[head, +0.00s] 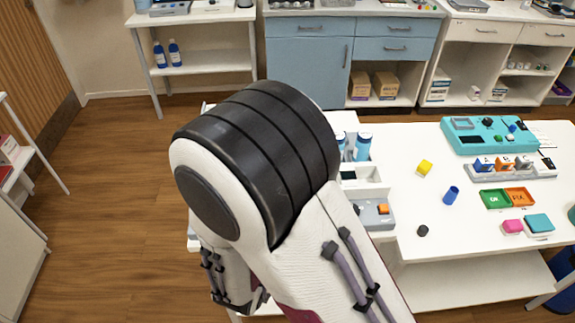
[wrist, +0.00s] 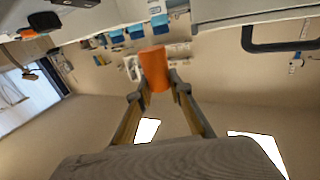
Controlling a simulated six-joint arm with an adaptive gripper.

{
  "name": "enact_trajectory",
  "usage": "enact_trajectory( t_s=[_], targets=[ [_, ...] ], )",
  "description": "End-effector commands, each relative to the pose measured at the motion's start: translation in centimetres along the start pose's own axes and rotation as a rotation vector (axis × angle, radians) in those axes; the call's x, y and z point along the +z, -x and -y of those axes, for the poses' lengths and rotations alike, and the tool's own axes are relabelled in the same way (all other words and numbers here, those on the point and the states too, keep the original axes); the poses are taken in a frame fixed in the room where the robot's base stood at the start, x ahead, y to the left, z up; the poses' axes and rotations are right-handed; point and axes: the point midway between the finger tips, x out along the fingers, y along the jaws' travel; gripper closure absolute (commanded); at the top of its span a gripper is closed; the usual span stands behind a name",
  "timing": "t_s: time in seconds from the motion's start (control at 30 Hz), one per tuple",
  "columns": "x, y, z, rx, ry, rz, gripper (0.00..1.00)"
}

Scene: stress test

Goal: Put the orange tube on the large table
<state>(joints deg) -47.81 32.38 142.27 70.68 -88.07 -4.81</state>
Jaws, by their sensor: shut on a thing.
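The orange tube (wrist: 154,68) is between the fingertips of my gripper (wrist: 158,88) in the wrist view. My gripper is shut on it, and its far end sticks out beyond the fingers. The wrist view looks out across the room, with no surface seen touching the tube. In the head view my arm covers the centre, and the tube cannot be seen there. The large white table (head: 395,190) stands at the right in the head view; its left part is hidden behind my arm.
Bare tabletop lies left of the blue cylinder.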

Motion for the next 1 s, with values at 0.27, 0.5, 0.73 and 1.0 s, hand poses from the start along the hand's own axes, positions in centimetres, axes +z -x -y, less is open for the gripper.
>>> enact_trajectory(
  t_s=[0.27, 0.5, 0.73, 1.0],
  targets=[
    [0.0, 0.6, -0.1, 0.011, 0.003, 0.000, 0.95],
    [0.1, 0.6, -0.1, 0.011, 0.003, 0.000, 0.95],
    [0.8, 0.6, -0.1, 0.011, 0.006, 0.000, 0.95],
    [3.2, 0.6, -0.1, 0.010, 0.008, 0.001, 0.95]
  ],
)
